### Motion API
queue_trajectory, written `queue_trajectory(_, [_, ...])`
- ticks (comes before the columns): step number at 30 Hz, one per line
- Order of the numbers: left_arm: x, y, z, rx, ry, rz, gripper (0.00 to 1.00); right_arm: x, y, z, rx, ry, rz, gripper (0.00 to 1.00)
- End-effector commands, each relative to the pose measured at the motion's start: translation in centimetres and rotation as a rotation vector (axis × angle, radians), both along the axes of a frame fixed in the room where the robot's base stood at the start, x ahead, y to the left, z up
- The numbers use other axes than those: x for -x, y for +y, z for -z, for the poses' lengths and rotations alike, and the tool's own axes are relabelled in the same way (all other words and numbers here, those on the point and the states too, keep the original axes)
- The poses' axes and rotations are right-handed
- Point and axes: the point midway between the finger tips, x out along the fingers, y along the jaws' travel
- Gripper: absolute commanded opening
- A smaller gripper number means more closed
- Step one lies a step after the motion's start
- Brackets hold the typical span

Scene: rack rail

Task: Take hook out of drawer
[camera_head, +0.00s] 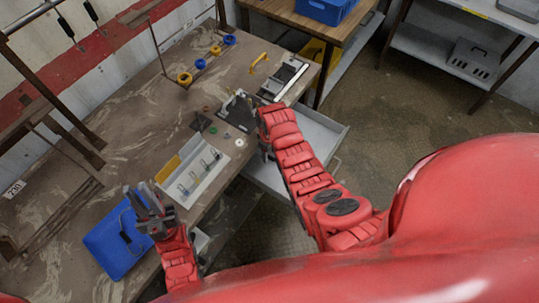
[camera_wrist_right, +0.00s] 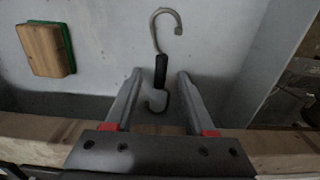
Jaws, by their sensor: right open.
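The hook cannot be made out there.
A wooden block with a green edge (camera_wrist_right: 46,50) lies in the drawer, left of the hook. A wooden table (camera_head: 305,22) stands behind.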

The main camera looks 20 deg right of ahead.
Motion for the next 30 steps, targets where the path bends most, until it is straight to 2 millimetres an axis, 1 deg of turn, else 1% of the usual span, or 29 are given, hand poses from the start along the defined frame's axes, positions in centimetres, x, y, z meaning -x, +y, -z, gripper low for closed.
queue_trajectory(5, [0.00, 0.01, -0.30, 0.000, 0.000, 0.000, 0.17, 0.11, 0.00, 0.61, 0.000, 0.002, 0.000, 0.55])
queue_trajectory(11, [0.00, 0.00, -0.26, 0.000, 0.000, 0.000, 0.17, 0.10, 0.00, 0.71, 0.001, 0.001, 0.000, 0.55])
queue_trajectory(12, [0.00, 0.00, -0.26, 0.000, 0.000, 0.000, 0.17, 0.09, 0.00, 0.70, 0.001, 0.001, 0.000, 0.53])
queue_trajectory(21, [0.00, 0.00, -0.26, 0.000, 0.000, 0.000, 0.17, 0.09, -0.01, 0.69, 0.001, 0.001, 0.000, 0.00])
queue_trajectory(30, [0.00, 0.00, -0.26, 0.000, 0.000, 0.000, 0.17, 0.09, 0.00, 0.68, 0.001, 0.001, 0.000, 0.00])
